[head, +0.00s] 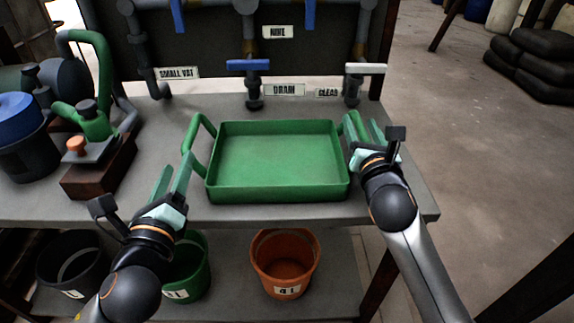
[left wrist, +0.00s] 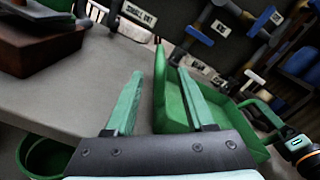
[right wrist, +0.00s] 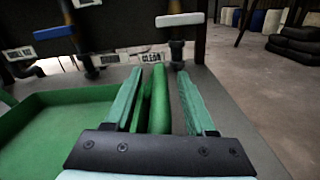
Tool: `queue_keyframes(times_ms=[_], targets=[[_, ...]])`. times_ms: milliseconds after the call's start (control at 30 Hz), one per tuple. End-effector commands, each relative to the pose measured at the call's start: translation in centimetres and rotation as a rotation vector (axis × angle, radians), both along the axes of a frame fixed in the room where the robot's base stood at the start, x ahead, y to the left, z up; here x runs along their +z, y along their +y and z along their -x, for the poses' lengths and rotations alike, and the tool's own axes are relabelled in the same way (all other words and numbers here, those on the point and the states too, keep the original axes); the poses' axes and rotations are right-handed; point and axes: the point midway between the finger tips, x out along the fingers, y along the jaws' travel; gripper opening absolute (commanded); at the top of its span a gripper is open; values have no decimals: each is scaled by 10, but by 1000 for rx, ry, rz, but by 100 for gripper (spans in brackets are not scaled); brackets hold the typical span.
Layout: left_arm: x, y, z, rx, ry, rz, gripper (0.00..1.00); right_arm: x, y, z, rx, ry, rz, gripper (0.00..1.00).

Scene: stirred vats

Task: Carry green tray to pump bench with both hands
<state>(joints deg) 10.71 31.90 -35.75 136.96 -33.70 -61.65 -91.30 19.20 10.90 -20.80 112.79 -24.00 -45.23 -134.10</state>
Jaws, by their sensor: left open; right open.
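The green tray (head: 278,192) is empty and sits flat on the grey bench, with a raised handle at each end. My left gripper (head: 174,168) is open at the tray's left handle (head: 196,138). In the left wrist view that handle (left wrist: 160,85) shows between the spread fingers. My right gripper (head: 365,130) is open at the right handle, partly hiding it in the head view. In the right wrist view the right handle (right wrist: 158,100) runs between the spread fingers, nearer the left one. I cannot tell whether any finger touches a handle.
A pump on a brown block (head: 98,178) and a blue-lidded drum (head: 22,140) stand left of the tray. Pipes with valves and labels (head: 248,66) rise behind it. An orange bucket (head: 284,265) is on the shelf below. Open floor (head: 470,150) lies to the right.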

Motion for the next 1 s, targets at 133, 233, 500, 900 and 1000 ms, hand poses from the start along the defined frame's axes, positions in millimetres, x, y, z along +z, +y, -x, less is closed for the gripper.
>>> queue_keyframes(times_ms=[133, 233, 500, 900, 1000], targets=[[0, 0, 3, 0, 0, -1, 54, 0, 0, 7, 1, 0, 1, 56], [0, 0, 3, 0, 0, -1, 54, -1, 0, 21, 0, 0, 2, 56], [0, 0, 3, 0, 0, -1, 54, -1, 1, 74, 2, 2, 2, 56], [0, 0, 3, 0, 0, 0, 54, 0, 1, 119, 0, 1, 0, 56], [0, 0, 3, 0, 0, 0, 54, 0, 1, 121, 0, 1, 0, 56]])
